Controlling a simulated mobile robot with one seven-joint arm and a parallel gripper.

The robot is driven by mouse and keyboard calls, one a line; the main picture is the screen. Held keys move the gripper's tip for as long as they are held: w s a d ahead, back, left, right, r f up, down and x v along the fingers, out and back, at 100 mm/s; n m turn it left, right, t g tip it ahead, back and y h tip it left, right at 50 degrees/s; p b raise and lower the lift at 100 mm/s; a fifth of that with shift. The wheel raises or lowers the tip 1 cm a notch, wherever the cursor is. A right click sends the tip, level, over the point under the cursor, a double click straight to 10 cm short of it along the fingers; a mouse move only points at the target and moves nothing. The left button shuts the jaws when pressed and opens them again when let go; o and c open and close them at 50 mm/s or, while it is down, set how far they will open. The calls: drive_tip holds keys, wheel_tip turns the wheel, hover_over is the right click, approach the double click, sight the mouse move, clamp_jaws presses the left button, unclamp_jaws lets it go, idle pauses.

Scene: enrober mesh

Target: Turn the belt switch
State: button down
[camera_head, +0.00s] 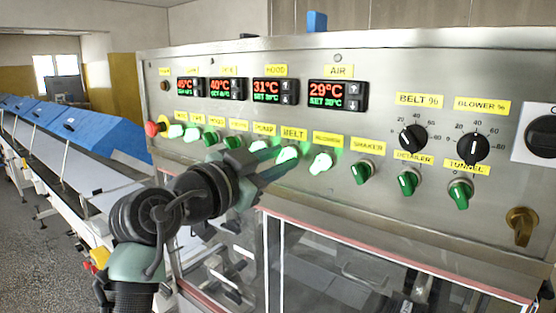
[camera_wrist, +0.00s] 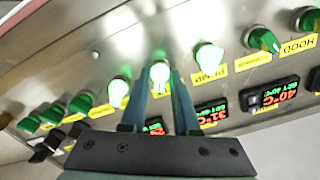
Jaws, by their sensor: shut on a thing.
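The belt switch (camera_head: 288,153) is a lit green knob under the yellow belt label (camera_head: 293,134), in the middle of the panel's lower row. In the wrist view the lit knob (camera_wrist: 160,74) sits between the tips of my two blue-grey fingers. My gripper (camera_head: 276,160) reaches it from the lower left in the head view and is shut on it. The wrist view (camera_wrist: 162,85) shows a finger along each side of the knob. The fingers hide part of the knob, and the glow makes its turned angle hard to tell.
Close neighbours are the lit pump switch (camera_wrist: 208,57) and the lit blower switch (camera_head: 321,162). The shaker switch (camera_head: 362,171) is unlit. A red button (camera_head: 151,129) is at far left. The displays (camera_head: 275,91) sit above. Clear guard panels (camera_head: 320,262) lie below.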

drive_tip(key=n, duration=0.5)
drive_tip(key=shift+n, duration=0.3)
drive_tip(key=n+p, duration=0.1)
drive_tip(key=n, duration=0.4)
drive_tip(key=shift+n, duration=0.4)
drive_tip(key=shift+f, duration=0.1)
drive_tip(key=c, duration=0.9)
unclamp_jaws()
